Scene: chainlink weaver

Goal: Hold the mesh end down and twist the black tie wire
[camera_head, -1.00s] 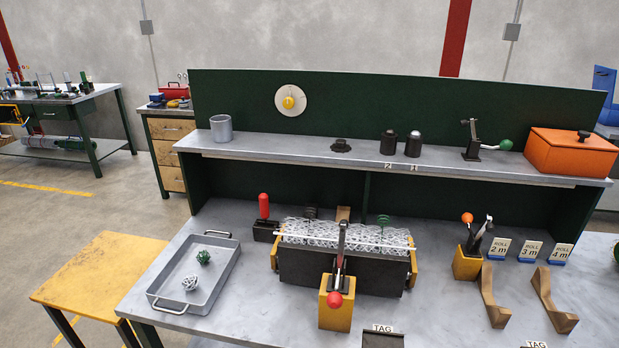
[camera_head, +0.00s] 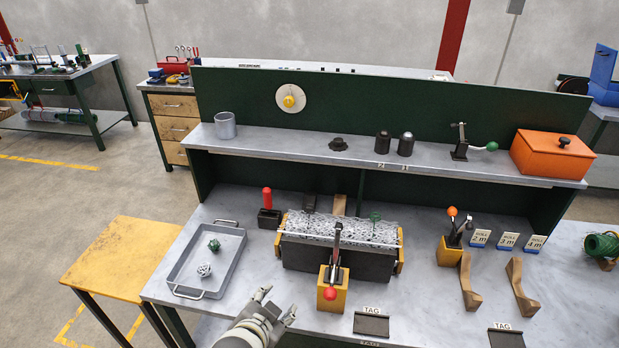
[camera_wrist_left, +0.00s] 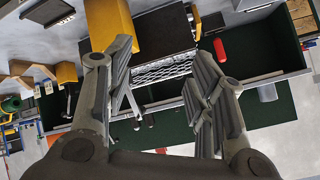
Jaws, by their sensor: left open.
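The silvery wire mesh (camera_head: 355,222) lies on a dark block (camera_head: 335,262) with yellow end pieces on the bench, and it shows between my fingers in the left wrist view (camera_wrist_left: 166,70). A dark coil-like piece (camera_head: 310,203), perhaps the black tie wire, stands behind its left end; it is too small to tell. A red-knobbed lever (camera_head: 330,293) on a yellow block is in front. My left gripper (camera_head: 277,303) is open and empty, in front of the block's left side, apart from the mesh. My right gripper is not in view.
A grey tray (camera_head: 226,265) with a green and a white wire ball is left of the block. A red-handled tool (camera_head: 267,200) stands behind left. A yellow holder (camera_head: 449,252) and brown brackets (camera_head: 520,290) are at right. A shelf (camera_head: 290,145) runs along the back.

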